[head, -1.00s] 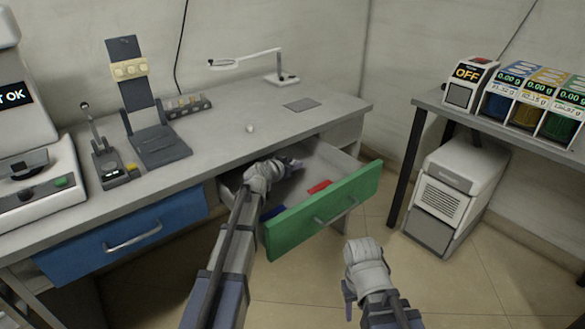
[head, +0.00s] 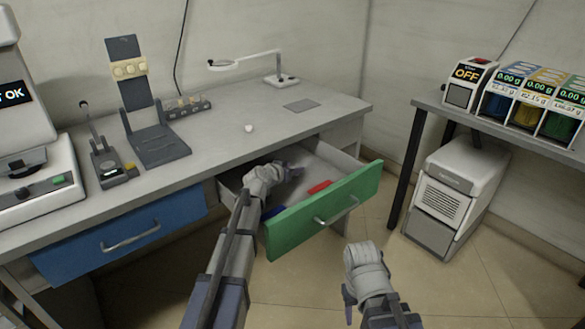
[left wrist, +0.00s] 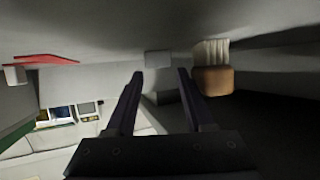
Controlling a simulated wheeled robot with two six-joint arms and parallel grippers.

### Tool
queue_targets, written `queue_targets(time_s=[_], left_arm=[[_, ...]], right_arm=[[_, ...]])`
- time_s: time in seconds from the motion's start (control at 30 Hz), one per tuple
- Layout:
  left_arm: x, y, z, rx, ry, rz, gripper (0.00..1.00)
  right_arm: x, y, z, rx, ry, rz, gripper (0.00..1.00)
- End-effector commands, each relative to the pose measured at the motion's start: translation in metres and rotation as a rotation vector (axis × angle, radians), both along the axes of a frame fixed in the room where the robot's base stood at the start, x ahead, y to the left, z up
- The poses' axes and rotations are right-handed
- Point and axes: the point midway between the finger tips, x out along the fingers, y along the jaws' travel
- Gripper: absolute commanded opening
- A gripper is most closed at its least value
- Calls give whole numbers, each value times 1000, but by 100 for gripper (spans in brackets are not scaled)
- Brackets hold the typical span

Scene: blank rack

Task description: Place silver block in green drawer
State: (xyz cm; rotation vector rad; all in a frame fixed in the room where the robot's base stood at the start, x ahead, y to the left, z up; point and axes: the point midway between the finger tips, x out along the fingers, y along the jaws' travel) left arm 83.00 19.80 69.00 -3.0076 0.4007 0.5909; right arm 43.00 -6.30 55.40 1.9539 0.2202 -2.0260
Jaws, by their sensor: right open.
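The green drawer (head: 330,205) is pulled open under the grey table. My left gripper (head: 290,170) reaches inside it, above or near its floor. In the left wrist view, its two dark fingers (left wrist: 158,75) are apart. A small grey block (left wrist: 158,58), which looks like the silver block, rests just beyond and between the fingertips, apart from them. In the head view I cannot make the block out at the gripper. My right gripper (head: 348,305) is open and empty in front of the drawer, over the floor.
A red piece (head: 319,187) and a blue piece (head: 273,211) lie in the drawer. A brown-and-white object (left wrist: 213,70) is near my left fingers. A closed blue drawer (head: 125,238) is at left. A small white ball (head: 249,128) and a lamp (head: 282,80) are on the table.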

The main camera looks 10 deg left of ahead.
Motion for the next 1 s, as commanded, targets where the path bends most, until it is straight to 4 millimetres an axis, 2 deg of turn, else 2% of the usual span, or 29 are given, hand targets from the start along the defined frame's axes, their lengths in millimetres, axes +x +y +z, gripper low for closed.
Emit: queue_targets(time_s=[0.03, 0.1, 0.37, 0.63, 1.0], left_arm=[[-1, 0, -3, 5, 4, -2, 60], [-2, 0, -3, 5, 4, -2, 67], [-2, 1, -3, 5, 5, -4, 67], [-2, 1, 14, 5, 4, -3, 67], [-61, 16, 38, 1, 2, 0, 67]], right_arm=[[0, 0, -2, 0, 0, 0, 50], [0, 0, -3, 0, 0, 0, 50], [0, 0, -2, 0, 0, 0, 50], [0, 0, 15, 2, 1, -1, 50], [-1, 1, 38, 7, 2, -2, 50]])
